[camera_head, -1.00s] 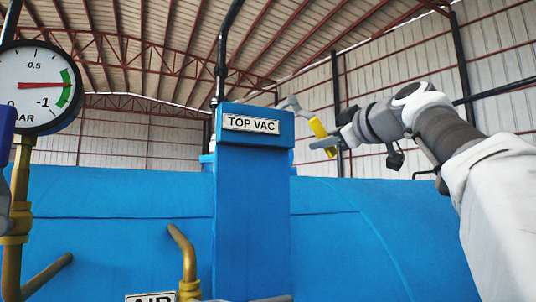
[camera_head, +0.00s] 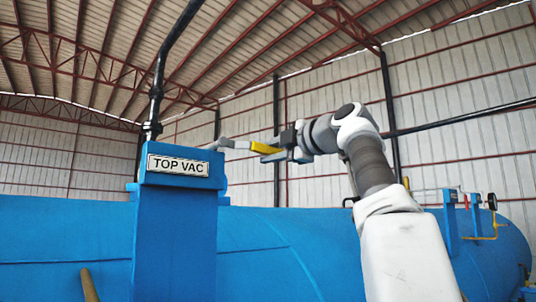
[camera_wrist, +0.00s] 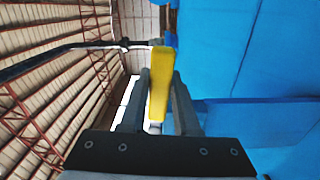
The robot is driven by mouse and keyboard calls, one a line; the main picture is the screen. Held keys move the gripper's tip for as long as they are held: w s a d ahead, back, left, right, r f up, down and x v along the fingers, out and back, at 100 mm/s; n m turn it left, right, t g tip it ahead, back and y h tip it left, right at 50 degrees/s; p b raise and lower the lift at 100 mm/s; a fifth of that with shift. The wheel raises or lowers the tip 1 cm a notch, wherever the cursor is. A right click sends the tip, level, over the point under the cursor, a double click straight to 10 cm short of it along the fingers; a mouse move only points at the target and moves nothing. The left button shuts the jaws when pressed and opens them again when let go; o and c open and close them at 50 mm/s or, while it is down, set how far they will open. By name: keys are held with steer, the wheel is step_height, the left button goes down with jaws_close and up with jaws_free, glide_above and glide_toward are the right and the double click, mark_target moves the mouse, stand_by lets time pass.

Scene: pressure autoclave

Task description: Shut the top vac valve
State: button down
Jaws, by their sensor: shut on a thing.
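The top vac valve's lever has a grey stem and a yellow handle (camera_head: 262,147). It sticks out nearly level to the right from behind the blue post (camera_head: 175,240) with the TOP VAC sign (camera_head: 178,166). My gripper (camera_head: 280,154) is shut on the outer part of the yellow handle. In the wrist view the yellow handle (camera_wrist: 159,90) lies between the two fingers of my gripper (camera_wrist: 160,78). The valve body is mostly hidden behind the post.
A black pipe (camera_head: 157,92) rises behind the post. The large blue autoclave vessel (camera_head: 265,255) lies below and behind my arm. More blue posts (camera_head: 451,222) with a yellow pipe (camera_head: 497,228) stand at the far right. The space above the lever is open.

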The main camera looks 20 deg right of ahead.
steer(key=shift+r+n+p, duration=0.3)
steer(key=shift+r+n, duration=0.2)
steer(key=shift+r, duration=0.1)
steer(key=shift+s+r, duration=0.1)
steer(key=c, duration=0.6)
jaws_free()
steer(key=shift+c, duration=0.2)
steer(key=b+v, duration=0.4)
steer(key=v, duration=1.3)
steer(key=shift+s+b, duration=0.15)
steer(key=shift+b, duration=0.2)
